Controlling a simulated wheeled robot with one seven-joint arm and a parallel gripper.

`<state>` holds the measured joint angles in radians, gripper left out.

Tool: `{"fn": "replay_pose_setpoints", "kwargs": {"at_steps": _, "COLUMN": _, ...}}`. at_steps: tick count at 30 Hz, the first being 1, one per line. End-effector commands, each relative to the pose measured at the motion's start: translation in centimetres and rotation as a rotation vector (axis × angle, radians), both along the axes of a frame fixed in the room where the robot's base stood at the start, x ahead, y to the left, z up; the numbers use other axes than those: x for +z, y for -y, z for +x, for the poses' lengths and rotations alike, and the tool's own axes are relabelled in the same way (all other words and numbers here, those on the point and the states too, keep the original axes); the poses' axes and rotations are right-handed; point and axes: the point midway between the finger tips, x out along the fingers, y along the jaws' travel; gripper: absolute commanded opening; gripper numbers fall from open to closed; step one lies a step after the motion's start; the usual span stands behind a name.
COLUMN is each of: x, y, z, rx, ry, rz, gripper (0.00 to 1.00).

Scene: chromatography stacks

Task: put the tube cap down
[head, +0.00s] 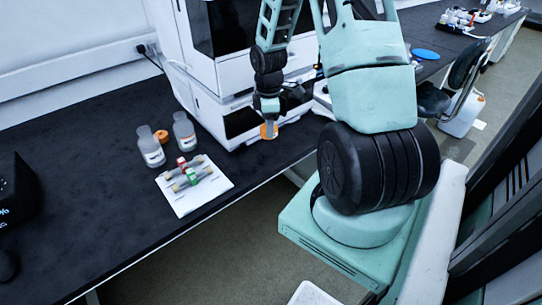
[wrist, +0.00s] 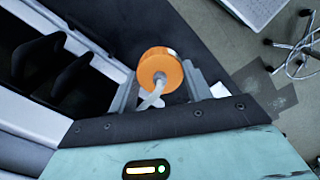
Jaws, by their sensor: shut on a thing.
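The tube cap (wrist: 168,63) is an orange round cap with a pale, translucent tube sticking out of it towards the camera. My gripper (wrist: 160,86) is shut on it, with the grey fingers at its left and right sides. In the head view, the orange cap (head: 268,132) shows just below my gripper (head: 268,122), in front of the white instrument and above the black bench's front edge area. How high it is above the bench is hard to tell.
A black bench (head: 90,215) carries two clear bottles (head: 150,150), with another orange cap (head: 161,136) between them. A white sheet (head: 195,200) holds small columns with red and green parts. A white instrument (head: 215,105) stands behind my gripper. Bare bench lies left of the sheet.

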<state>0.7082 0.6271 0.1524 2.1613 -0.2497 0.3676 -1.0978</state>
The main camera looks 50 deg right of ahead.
Motion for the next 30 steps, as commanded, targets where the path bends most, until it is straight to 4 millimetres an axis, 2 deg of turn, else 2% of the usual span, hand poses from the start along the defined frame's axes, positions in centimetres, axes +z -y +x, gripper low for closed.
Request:
{"fn": "replay_pose_setpoints", "kwargs": {"at_steps": 6, "x": -3.9, "y": -0.1, "z": -0.1, "rx": 0.004, "ry": -0.006, "rz": 0.003, "gripper": 0.25}}
{"fn": "replay_pose_setpoints", "kwargs": {"at_steps": 11, "x": -5.3, "y": 0.0, "z": 0.0, "rx": 0.002, "ry": -0.003, "rz": 0.002, "gripper": 0.25}}
{"fn": "replay_pose_setpoints", "kwargs": {"at_steps": 18, "x": -8.6, "y": 0.0, "z": -0.1, "rx": 0.002, "ry": -0.003, "rz": 0.002, "gripper": 0.25}}
{"fn": "replay_pose_setpoints", "kwargs": {"at_steps": 30, "x": -9.4, "y": 0.0, "z": -0.1, "rx": 0.001, "ry": -0.001, "rz": 0.000, "gripper": 0.25}}
